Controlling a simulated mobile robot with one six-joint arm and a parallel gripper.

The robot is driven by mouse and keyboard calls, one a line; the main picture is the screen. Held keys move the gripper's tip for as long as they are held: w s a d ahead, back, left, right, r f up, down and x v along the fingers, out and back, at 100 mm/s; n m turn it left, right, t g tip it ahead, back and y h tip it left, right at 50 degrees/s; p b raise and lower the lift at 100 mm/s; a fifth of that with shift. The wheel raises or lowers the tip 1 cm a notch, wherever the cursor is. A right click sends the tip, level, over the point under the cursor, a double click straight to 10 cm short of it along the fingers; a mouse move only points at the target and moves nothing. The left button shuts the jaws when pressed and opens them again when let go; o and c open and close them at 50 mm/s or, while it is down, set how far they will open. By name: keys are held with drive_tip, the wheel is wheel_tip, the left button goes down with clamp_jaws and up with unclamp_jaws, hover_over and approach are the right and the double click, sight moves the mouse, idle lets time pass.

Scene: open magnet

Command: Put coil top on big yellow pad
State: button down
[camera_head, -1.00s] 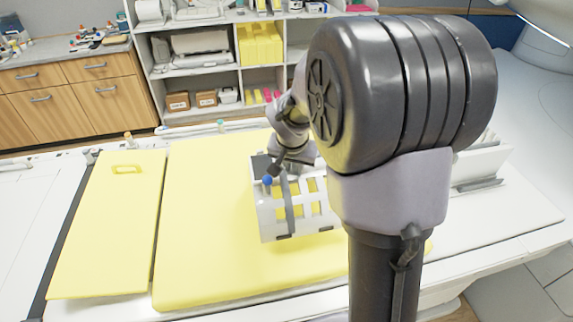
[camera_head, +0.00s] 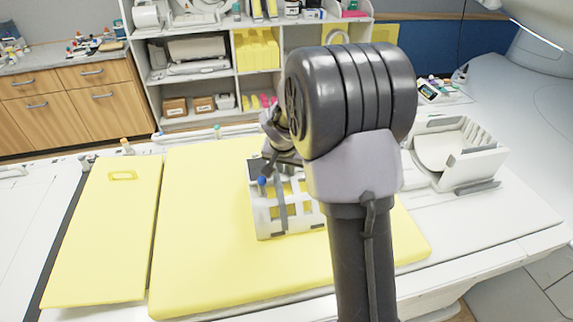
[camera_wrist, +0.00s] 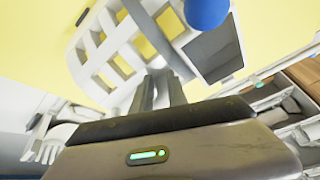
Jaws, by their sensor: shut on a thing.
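The coil top (camera_head: 262,215) is a white, curved frame with rectangular openings, a dark grey panel and a blue knob. It is over the middle of the big yellow pad (camera_head: 205,255); I cannot tell whether it touches the pad. My gripper (camera_wrist: 160,82) is shut on the coil top's edge in the wrist view, where the white frame (camera_wrist: 115,50) and grey panel (camera_wrist: 215,50) show against yellow. In the head view my arm hides the gripper's fingers and the right part of the coil top.
A smaller yellow pad (camera_head: 105,235) with a handle slot lies to the left. A white coil base (camera_head: 455,155) with a raised slotted side stands on the table at right. Shelves (camera_head: 200,105) stand behind. The left and front of the big pad are clear.

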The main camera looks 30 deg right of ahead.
drive_tip(key=c, duration=1.3)
unclamp_jaws()
drive_tip(key=s+a+f+p+v, duration=0.1)
drive_tip(key=s+a+p+v, duration=0.15)
drive_tip(key=v, duration=1.45)
drive_tip(key=s+a+r+n+t+y, duration=0.1)
drive_tip(key=s+a+n+y, duration=0.1)
drive_tip(key=s+a, duration=0.5)
drive_tip(key=s+a+r+n+y, duration=0.2)
drive_tip(key=s+a, duration=0.6)
drive_tip(key=s, duration=0.5)
drive_tip(key=shift+s+t+y, duration=0.3)
drive_tip(key=shift+s+t, duration=0.05)
drive_tip(key=shift+t, duration=0.05)
drive_tip(key=shift+a+r, duration=0.1)
drive_tip(key=shift+r, duration=0.05)
